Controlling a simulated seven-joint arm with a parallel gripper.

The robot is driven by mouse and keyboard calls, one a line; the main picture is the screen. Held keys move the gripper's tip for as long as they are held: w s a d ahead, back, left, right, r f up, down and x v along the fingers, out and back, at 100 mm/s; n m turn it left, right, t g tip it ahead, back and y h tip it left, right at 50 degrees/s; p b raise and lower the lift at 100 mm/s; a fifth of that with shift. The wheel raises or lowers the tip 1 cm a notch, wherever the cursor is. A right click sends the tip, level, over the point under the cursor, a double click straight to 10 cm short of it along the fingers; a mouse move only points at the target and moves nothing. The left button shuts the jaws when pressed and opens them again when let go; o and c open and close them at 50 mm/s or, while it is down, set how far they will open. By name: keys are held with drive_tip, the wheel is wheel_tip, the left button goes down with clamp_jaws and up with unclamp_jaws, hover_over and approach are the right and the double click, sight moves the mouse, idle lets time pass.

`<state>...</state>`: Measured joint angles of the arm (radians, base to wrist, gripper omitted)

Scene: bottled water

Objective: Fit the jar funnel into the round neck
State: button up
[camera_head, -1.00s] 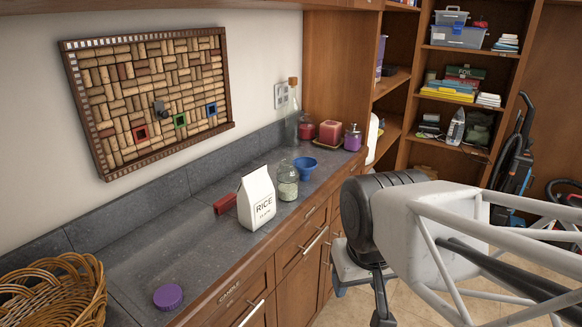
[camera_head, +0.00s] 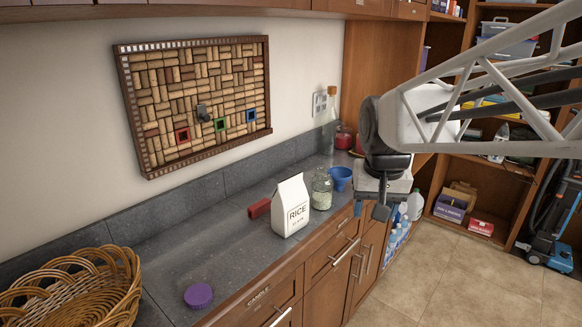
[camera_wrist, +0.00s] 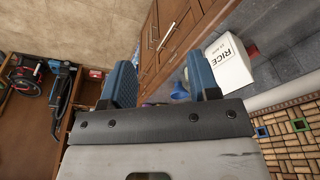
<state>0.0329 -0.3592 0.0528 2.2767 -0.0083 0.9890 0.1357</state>
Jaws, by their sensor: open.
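The blue jar funnel (camera_head: 340,178) is on the counter close to the right of the glass jar, with its wide mouth up in the head view. A piece of it shows in the wrist view (camera_wrist: 180,92) beside a finger. The clear glass jar (camera_head: 321,190) holds pale contents and its round neck is open at the top. My gripper (camera_head: 368,210) is open and empty, pointing down to the right of the funnel, near the counter's front edge. In the wrist view its blue fingers (camera_wrist: 160,82) are well apart, with nothing between them.
A white rice bag (camera_head: 291,206) stands left of the jar, with a red object (camera_head: 259,208) behind it. A purple lid (camera_head: 198,296) and wicker basket (camera_head: 75,290) are nearer. A corked bottle (camera_head: 329,125) stands behind. The counter (camera_head: 225,250) between lid and bag is clear.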

drive_tip(key=w+d+m+g, duration=0.1)
drive_tip(key=w+d+m, duration=0.1)
drive_tip(key=w, duration=1.3)
drive_tip(key=w+d+m, duration=0.1)
drive_tip(key=w+d, duration=0.1)
drive_tip(key=w, duration=1.3)
drive_tip(key=w+d+f+m, duration=0.1)
drive_tip(key=w+d+f, duration=0.1)
drive_tip(key=w+f, duration=0.3)
drive_tip(key=w+d+f+m, duration=0.1)
drive_tip(key=w+f, duration=0.4)
drive_tip(key=w, duration=0.8)
drive_tip(key=w+d+f+m+g, duration=0.1)
drive_tip(key=w+d+f, duration=0.3)
drive_tip(key=w, duration=0.5)
drive_tip(key=shift+w+f, duration=0.25)
drive_tip(key=shift+f, duration=0.2)
drive_tip(key=shift+w+d+f, duration=0.1)
drive_tip(key=shift+w+f, duration=0.2)
drive_tip(key=shift+w, duration=0.05)
drive_tip(key=shift+f, duration=1.3)
